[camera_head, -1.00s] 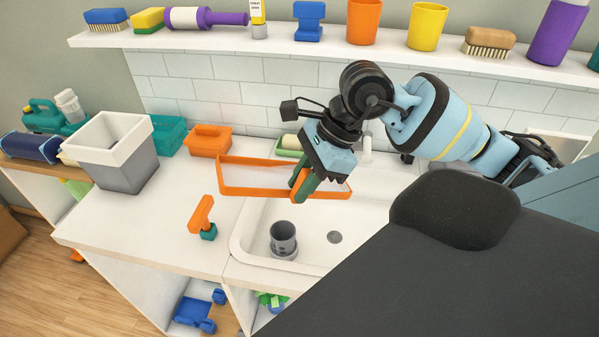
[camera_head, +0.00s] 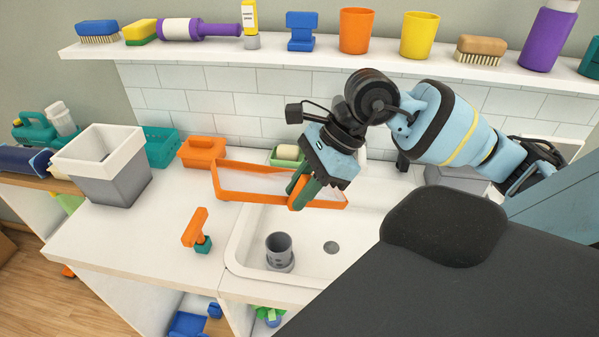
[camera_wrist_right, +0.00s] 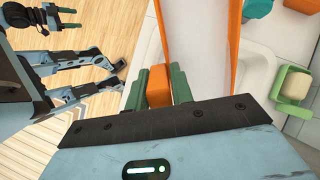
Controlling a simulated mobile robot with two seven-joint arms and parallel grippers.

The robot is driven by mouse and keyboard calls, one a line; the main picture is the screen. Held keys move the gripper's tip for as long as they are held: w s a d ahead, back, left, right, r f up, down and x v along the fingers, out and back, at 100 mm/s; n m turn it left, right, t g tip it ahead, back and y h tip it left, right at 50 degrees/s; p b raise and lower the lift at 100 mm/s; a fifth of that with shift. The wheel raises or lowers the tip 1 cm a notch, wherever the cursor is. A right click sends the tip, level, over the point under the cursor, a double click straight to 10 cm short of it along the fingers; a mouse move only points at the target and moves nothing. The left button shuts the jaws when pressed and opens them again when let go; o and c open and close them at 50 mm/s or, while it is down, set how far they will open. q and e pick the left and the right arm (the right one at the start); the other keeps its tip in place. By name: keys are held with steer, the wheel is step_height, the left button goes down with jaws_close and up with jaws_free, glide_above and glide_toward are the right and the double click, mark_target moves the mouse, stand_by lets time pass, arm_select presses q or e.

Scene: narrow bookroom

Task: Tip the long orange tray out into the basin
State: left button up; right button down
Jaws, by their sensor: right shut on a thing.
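The long orange tray (camera_head: 232,195) has an orange rim and a pale inside. In the head view it spans from the counter to over the back left of the white basin (camera_head: 240,245), its right end lower in the picture. My right gripper (camera_head: 298,190) is shut on the orange block at the tray's near side. The right wrist view shows this block (camera_wrist_right: 158,82) between the green fingers, with the tray's far rim (camera_wrist_right: 236,45) beyond. I cannot tell what the tray holds. My left gripper (camera_wrist_right: 67,18) shows empty at the wrist view's upper left, fingers apart.
A grey cup (camera_head: 279,250) stands in the basin, left of the drain. A green soap dish (camera_head: 284,158) sits behind the tray. A loaded shelf (camera_head: 280,57) runs above.

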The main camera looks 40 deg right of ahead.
arm_select(q)
steer(key=shift+s+f, duration=0.2)
steer(key=shift+f, duration=0.1)
arm_select(e)
steer(key=shift+s+d+r+y, duration=0.15)
steer(key=shift+d+r+y, duration=0.15)
steer(key=shift+y, duration=0.1)
arm_select(q)
steer(key=shift+w+r, duration=0.15)
arm_select(e)
steer(key=shift+s+d+r+t+y, duration=0.1)
steer(key=shift+d+r+t+y, duration=0.2)
steer(key=shift+r, duration=0.05)
stand_by(0.5)
arm_select(q)
steer(key=shift+w+r, duration=0.1)
steer(key=shift+r, duration=0.05)
arm_select(e)
steer(key=shift+r, duration=0.15)
stand_by(0.3)
